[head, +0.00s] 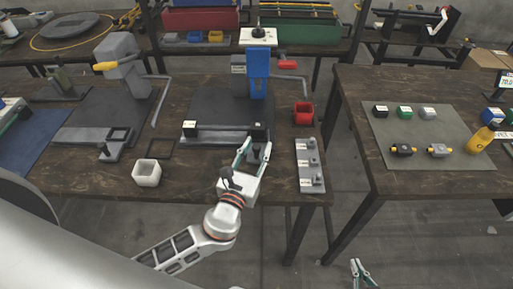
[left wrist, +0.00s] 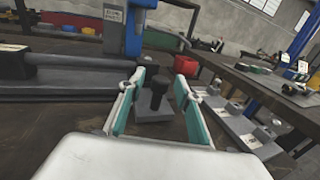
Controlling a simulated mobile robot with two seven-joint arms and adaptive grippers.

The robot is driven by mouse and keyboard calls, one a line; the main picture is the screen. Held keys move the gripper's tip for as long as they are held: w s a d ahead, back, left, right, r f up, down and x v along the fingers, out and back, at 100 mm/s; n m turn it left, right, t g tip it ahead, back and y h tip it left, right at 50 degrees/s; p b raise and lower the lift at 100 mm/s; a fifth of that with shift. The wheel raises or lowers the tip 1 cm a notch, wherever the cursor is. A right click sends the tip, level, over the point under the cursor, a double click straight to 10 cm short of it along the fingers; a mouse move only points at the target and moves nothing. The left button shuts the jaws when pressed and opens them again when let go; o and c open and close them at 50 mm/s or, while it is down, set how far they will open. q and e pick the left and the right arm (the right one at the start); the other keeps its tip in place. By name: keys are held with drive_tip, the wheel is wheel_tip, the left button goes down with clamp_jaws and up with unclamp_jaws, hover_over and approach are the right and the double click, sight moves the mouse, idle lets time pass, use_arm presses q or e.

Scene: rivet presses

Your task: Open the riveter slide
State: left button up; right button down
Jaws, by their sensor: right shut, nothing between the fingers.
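The riveter is the blue press (head: 258,75) with a red-tipped lever (head: 287,65) on the middle table. Its slide (head: 212,132) is a grey plate with a dark bar in front of the press, also seen in the left wrist view (left wrist: 75,75). A black upright knob (left wrist: 157,95) stands on a small grey block at the slide's right end. My left gripper (head: 254,148) is open with its fingers either side of the knob; the fingers (left wrist: 159,82) show apart from it in the left wrist view. My right gripper (head: 362,272) is shut and empty, low over the floor.
A grey press (head: 122,65) stands to the left. A white box (head: 147,173), a red box (head: 303,113) and a grey strip with fittings (head: 310,165) lie near the slide. A right table (head: 350,95) stands across a gap.

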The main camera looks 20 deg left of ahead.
use_arm(q)
drive_tip(key=shift+s, duration=0.2)
drive_tip(key=s, duration=1.1)
drive_tip(key=shift+s+a, duration=0.2)
drive_tip(key=shift+s, duration=0.1)
